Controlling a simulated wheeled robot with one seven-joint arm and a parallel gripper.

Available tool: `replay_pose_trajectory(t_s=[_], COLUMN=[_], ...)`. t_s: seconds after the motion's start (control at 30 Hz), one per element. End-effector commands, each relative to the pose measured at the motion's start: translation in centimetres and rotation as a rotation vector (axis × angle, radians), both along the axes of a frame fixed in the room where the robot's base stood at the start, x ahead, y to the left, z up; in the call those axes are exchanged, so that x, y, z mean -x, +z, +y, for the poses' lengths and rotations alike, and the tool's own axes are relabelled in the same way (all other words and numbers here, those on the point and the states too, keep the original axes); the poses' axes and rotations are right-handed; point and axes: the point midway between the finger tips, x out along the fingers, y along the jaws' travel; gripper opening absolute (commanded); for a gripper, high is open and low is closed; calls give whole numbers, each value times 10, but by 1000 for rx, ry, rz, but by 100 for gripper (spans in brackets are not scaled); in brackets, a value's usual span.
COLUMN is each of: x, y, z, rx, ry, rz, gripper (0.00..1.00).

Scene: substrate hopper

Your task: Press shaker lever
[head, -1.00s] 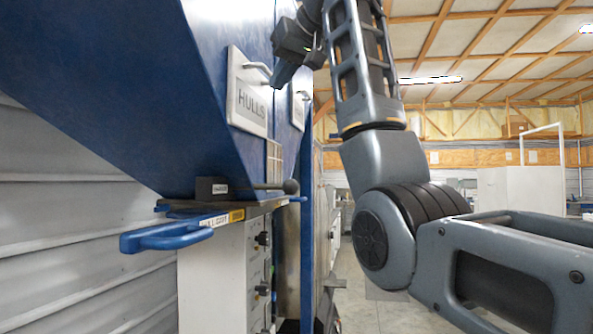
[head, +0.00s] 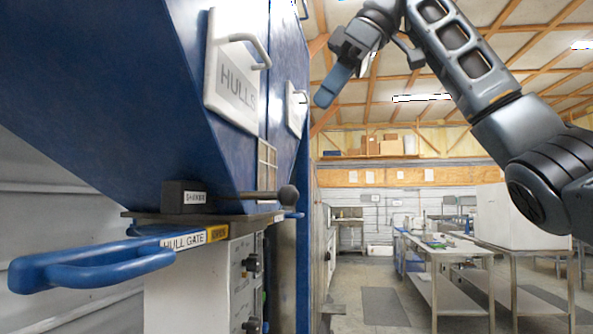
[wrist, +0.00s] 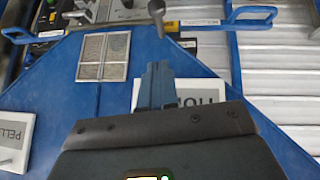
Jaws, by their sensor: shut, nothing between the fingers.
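The shaker lever is a dark rod ending in a round black knob (head: 289,195), sticking out from a small black box labelled SHAKER (head: 184,197) at the foot of the blue hopper (head: 150,110). The knob also shows at the top of the wrist view (wrist: 156,8). My gripper (head: 325,96) hangs in the air above and to the right of the lever in the head view, apart from it. Its blue fingers are closed together and empty. In the wrist view the fingertips (wrist: 156,68) point toward the knob, with a gap between.
A blue hull gate handle (head: 90,265) juts out below the lever. White HULLS panel (head: 236,75) with a handle is on the hopper face, above the lever. A control cabinet (head: 200,290) stands beneath. Open floor and steel tables (head: 450,270) lie to the right.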

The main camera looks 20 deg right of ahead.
Motion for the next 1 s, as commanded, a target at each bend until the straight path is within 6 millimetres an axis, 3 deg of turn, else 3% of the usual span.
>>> replay_pose_trajectory(t_s=[0.47, 1.0], x=[-2, -45], y=[-5, -80], z=[3, 43], rx=[0, 0], ry=[5, 3], rz=[3, 4], gripper=[0, 0])
